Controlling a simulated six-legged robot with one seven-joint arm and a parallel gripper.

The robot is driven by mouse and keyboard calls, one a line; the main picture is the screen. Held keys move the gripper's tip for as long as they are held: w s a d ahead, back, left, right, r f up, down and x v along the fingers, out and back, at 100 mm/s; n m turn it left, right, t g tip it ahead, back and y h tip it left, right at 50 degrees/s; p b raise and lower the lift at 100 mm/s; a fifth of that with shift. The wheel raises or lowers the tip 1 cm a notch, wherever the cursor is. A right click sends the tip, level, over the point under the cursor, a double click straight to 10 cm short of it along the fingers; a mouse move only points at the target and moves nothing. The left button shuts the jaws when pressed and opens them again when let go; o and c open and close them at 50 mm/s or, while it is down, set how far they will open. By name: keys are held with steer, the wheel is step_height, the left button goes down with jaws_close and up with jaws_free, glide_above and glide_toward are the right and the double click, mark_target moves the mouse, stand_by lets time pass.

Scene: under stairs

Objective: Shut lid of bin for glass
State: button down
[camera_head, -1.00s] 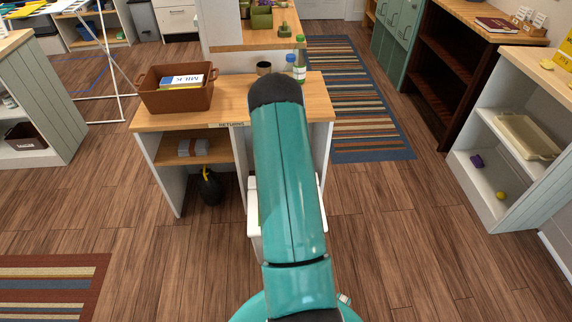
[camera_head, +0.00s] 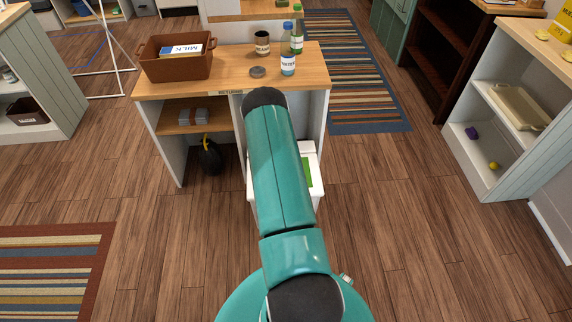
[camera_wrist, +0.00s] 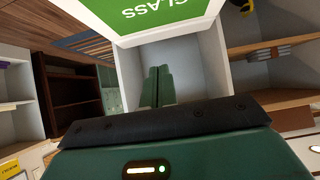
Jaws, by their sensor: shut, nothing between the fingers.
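The glass bin is a white box partly hidden behind my arm in the head view; its white edge (camera_head: 309,148) and a green panel (camera_head: 308,172) show to the arm's right. In the wrist view, a white-bordered green GLASS panel (camera_wrist: 165,12) fills the top, its lettering upside down. White walls (camera_wrist: 208,65) lie below and beyond it. I cannot tell how far the lid is open. My gripper (camera_wrist: 157,85) has its dark green fingers together and empty, in front of the white walls and below the panel. Contact is not clear. The head view hides the gripper.
A wooden-topped counter (camera_head: 210,85) stands around the bin, holding a brown crate (camera_head: 176,66), a cup, bottles and a small grey disc. A black and yellow object (camera_head: 210,157) sits below its left shelf. A white shelf unit stands right. The near floor is open.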

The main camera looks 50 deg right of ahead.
steer(key=s+a+f, duration=0.1)
steer(key=a+f, duration=0.1)
steer(key=f, duration=0.7)
steer(key=s+a+f, duration=0.2)
steer(key=f, duration=0.8)
steer(key=shift+s+a+f, duration=0.25)
steer(key=shift+s+f, duration=0.05)
